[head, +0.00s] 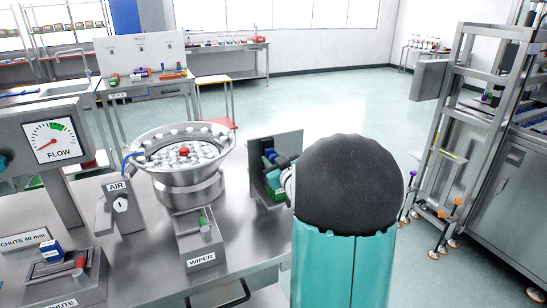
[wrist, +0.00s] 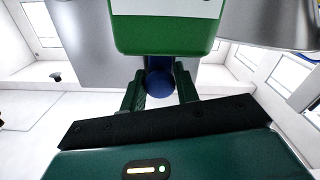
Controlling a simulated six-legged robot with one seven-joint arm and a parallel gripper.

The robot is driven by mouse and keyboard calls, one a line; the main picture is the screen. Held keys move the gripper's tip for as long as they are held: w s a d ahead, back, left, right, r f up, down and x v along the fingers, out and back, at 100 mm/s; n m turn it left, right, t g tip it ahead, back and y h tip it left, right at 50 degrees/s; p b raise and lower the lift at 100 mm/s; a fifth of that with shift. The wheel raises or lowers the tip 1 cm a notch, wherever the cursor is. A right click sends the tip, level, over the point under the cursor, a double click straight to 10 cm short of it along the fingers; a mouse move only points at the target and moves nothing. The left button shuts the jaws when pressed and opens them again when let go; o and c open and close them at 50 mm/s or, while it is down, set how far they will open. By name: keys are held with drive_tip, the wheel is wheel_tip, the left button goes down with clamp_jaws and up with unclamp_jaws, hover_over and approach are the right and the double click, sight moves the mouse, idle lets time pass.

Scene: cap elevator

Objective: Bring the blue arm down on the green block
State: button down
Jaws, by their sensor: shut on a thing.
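The blue arm shows in the wrist view as a rounded blue end (wrist: 159,84) between the two fingers. My gripper (wrist: 159,80) is shut on it. The green block (wrist: 166,38), with a white label, fills the top middle of the wrist view, right beside the blue end; I cannot tell whether they touch. In the head view my gripper (head: 284,164) is at a grey upright plate, mostly hidden behind my own arm. A bit of blue (head: 270,156) shows beside it, and a green part with a white label (head: 277,192) shows below. The rest of the blue arm is hidden.
A steel bowl of caps (head: 183,157), one of them red, stands left of the grey plate (head: 262,148). The wiper stand (head: 200,242), AIR valve (head: 119,203), FLOW gauge (head: 50,140) and chute block (head: 66,282) share the bench. A steel frame (head: 455,140) stands at right.

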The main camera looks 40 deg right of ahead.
drive_tip(key=c, duration=1.1)
unclamp_jaws()
drive_tip(key=shift+o, duration=0.2)
drive_tip(key=v, duration=1.3)
drive_tip(key=shift+s+a, duration=0.15)
drive_tip(key=shift+s, duration=0.2)
